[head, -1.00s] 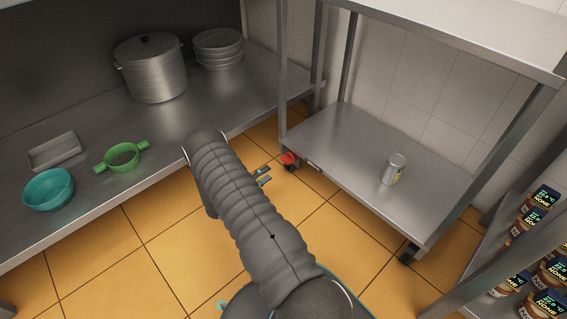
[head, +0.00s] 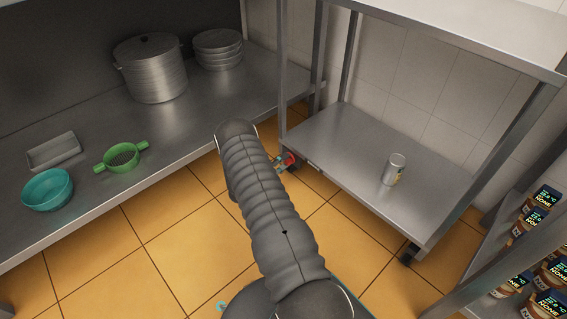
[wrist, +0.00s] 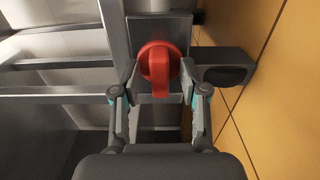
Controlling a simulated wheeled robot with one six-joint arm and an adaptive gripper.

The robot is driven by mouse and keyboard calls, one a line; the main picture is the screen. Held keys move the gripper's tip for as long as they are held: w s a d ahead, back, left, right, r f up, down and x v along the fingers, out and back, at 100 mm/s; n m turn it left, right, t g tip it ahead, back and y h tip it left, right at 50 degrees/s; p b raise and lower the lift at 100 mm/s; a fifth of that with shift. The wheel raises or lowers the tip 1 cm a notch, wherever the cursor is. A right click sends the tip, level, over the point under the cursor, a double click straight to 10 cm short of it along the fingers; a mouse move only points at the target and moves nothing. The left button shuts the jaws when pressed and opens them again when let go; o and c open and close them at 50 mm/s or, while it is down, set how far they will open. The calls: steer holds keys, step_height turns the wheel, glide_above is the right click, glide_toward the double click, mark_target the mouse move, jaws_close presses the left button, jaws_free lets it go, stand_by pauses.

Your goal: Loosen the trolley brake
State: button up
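The trolley (head: 340,140) is a steel frame with a lower shelf, right of the middle in the head view. Its red brake knob (head: 291,157) sits low at the near left leg. In the wrist view the red knob (wrist: 159,66), with a raised ridge, is close and central on a grey metal plate, beside a dark caster wheel (wrist: 226,74). My gripper (wrist: 158,90) is open, with one finger on each side of the knob and gaps visible. In the head view my gripper (head: 282,164) is at the knob, partly hidden by my arm.
A steel counter (head: 200,105) on the left holds a pot (head: 151,68), plates, a green strainer (head: 122,157) and a teal bowl (head: 48,189). Jars fill a rack at right. The tiled floor between is clear.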

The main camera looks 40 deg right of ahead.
jaws_close()
steer(key=shift+n, duration=0.4)
steer(key=shift+n+b, duration=0.65)
steer(key=shift+n, duration=7.05)
